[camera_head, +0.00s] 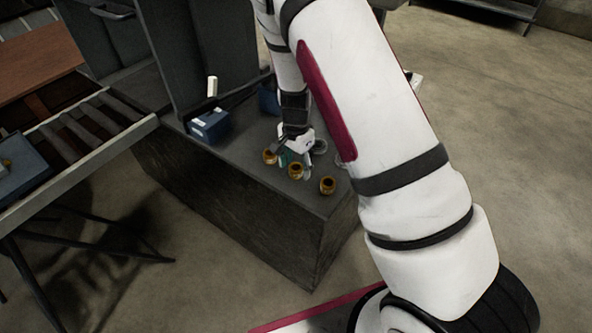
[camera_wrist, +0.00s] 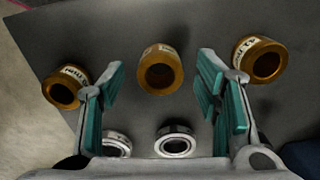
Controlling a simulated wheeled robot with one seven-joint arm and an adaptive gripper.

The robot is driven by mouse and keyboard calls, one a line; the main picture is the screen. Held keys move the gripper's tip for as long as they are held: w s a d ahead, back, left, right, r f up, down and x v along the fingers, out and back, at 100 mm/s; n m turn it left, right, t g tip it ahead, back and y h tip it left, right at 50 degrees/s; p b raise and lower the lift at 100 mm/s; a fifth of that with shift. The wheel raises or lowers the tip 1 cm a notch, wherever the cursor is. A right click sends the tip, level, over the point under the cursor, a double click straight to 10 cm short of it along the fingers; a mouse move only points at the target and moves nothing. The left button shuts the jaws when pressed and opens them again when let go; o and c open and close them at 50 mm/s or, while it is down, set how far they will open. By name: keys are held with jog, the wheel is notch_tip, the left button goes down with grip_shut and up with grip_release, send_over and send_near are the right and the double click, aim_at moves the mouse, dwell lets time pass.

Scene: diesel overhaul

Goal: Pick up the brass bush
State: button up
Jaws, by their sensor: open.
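Three brass bushes stand on a dark bench top. In the wrist view the middle bush (camera_wrist: 160,70) lies ahead of the gap between my fingers, its bore visible. A left bush (camera_wrist: 66,88) and a right bush (camera_wrist: 258,62) stand outside the fingers and carry pale labels, not clearly readable. In the head view the bushes form a row: one (camera_head: 270,157), the middle one (camera_head: 296,171), and one nearest the bench corner (camera_head: 327,186). My gripper (camera_wrist: 158,78), with teal pads, is open and empty; in the head view it (camera_head: 288,157) is low over the bench behind the row.
Two silver rings, a right one (camera_wrist: 175,141) and a left one (camera_wrist: 116,144), sit near my gripper's base. A blue box (camera_head: 209,126) stands on the bench (camera_head: 240,165) to the left. A roller conveyor (camera_head: 90,125) lies further left. The bench's near edge drops to the floor.

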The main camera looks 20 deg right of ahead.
jog(key=c, duration=1.3)
jog(key=shift+o, duration=0.2)
jog(key=shift+r, duration=0.2)
